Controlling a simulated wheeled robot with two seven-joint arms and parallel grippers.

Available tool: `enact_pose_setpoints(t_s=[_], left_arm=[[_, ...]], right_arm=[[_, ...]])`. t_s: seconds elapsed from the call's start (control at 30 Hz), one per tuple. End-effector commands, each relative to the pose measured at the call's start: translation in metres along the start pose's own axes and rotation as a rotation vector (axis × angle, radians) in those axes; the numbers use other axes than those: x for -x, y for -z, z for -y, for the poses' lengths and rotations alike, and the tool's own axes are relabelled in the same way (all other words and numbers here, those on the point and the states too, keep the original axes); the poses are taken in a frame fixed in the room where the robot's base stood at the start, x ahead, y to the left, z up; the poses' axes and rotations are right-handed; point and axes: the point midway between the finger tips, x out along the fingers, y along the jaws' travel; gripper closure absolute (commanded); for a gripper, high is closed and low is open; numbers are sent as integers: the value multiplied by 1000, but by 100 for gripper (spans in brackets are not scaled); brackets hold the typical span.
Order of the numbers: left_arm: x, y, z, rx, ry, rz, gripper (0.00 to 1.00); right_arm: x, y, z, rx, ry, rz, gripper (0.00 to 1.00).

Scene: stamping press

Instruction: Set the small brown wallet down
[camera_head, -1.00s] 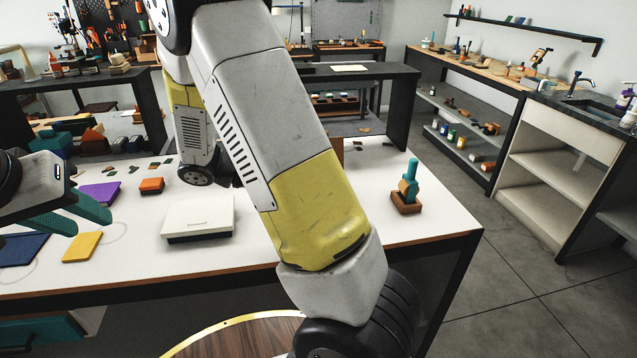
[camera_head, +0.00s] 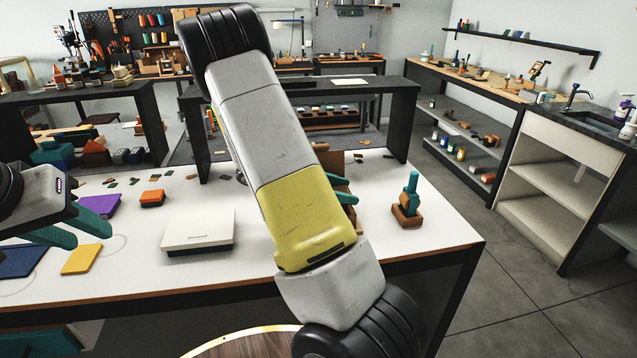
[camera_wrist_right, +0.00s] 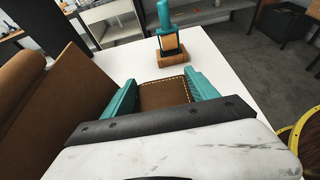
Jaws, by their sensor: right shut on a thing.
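The small brown wallet (camera_wrist_right: 163,94), with pale stitching along its edge, is between the teal fingers of my right gripper (camera_wrist_right: 161,86) in the right wrist view. The gripper is shut on it, over the white worktable (camera_wrist_right: 212,66). I cannot tell whether the wallet touches the tabletop. In the head view my right arm hides the wallet and most of this gripper; a teal finger (camera_head: 347,198) shows beside the arm. My left gripper (camera_head: 78,222) is at the left, above the table, with its teal fingers apart and nothing between them.
A teal hand press on a wooden base (camera_head: 408,203) stands near the table's right end, beyond the wallet in the wrist view. A large brown piece (camera_wrist_right: 62,85) rises close left of the right gripper. A white box (camera_head: 198,231) lies mid-table.

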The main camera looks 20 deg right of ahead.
Motion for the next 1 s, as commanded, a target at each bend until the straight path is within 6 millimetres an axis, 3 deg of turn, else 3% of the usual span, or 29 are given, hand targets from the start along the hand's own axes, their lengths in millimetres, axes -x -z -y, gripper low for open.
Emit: enact_pose_setpoints(t_s=[0.77, 0.8, 1.0], left_arm=[[0, 0, 0, 0, 0, 0, 64], [0, 0, 0, 0, 0, 0, 64], [0, 0, 0, 0, 0, 0, 64]], right_arm=[[-6, 13, 0, -2, 0, 0, 73], [-6, 13, 0, -2, 0, 0, 24], [-5, 13, 0, -2, 1, 0, 23]])
